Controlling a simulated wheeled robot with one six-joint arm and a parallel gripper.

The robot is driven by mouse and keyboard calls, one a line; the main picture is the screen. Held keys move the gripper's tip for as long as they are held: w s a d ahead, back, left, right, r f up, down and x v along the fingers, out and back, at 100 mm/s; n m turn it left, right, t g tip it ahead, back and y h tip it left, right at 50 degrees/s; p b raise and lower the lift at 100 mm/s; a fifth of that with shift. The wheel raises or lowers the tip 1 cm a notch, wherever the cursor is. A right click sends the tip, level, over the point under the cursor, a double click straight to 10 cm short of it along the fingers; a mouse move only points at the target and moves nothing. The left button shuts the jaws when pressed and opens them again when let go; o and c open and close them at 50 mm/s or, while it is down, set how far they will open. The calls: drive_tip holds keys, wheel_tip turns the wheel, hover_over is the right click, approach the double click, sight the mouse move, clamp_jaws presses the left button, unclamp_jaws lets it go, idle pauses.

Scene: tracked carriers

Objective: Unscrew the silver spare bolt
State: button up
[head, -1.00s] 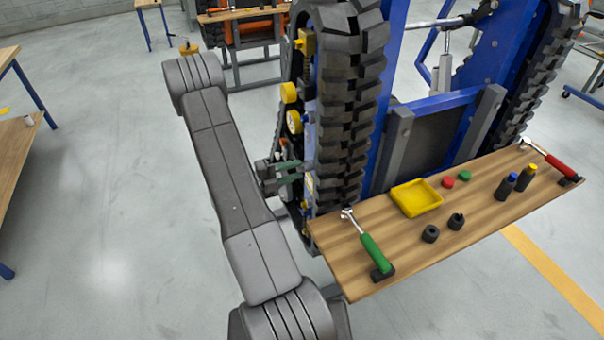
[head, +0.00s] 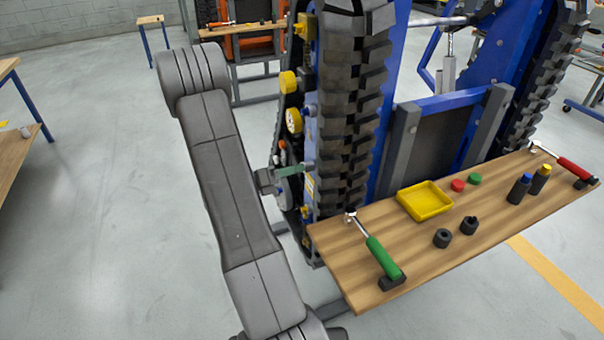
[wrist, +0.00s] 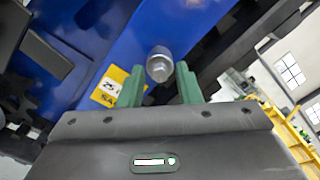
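The silver bolt (wrist: 160,64) sticks out from a blue panel (wrist: 195,22) in the wrist view, its round end facing me. My gripper (wrist: 160,86) has two green fingers, one on each side below the bolt, with a gap between them. The gripper is open and nothing is between the finger pads that I can make out. In the head view my gripper (head: 290,170) is at the left side of the tracked carrier (head: 345,110), close to its side panel. The bolt itself cannot be made out in the head view.
A yellow label (wrist: 108,87) is beside the bolt. Black track (head: 352,120) stands just right of my gripper. A wooden bench (head: 350,285) holds a yellow tray (head: 425,213), a green-handled wrench (head: 378,258) and small parts.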

drive_tip(key=m+b, duration=0.8)
drive_tip(key=b, duration=0.1)
drive_tip(key=shift+m, duration=0.4)
clamp_jaws()
drive_tip(key=shift+f+n+p, duration=0.1)
drive_tip(key=shift+n+p, duration=4.8)
drive_tip(key=shift+p, duration=2.6)
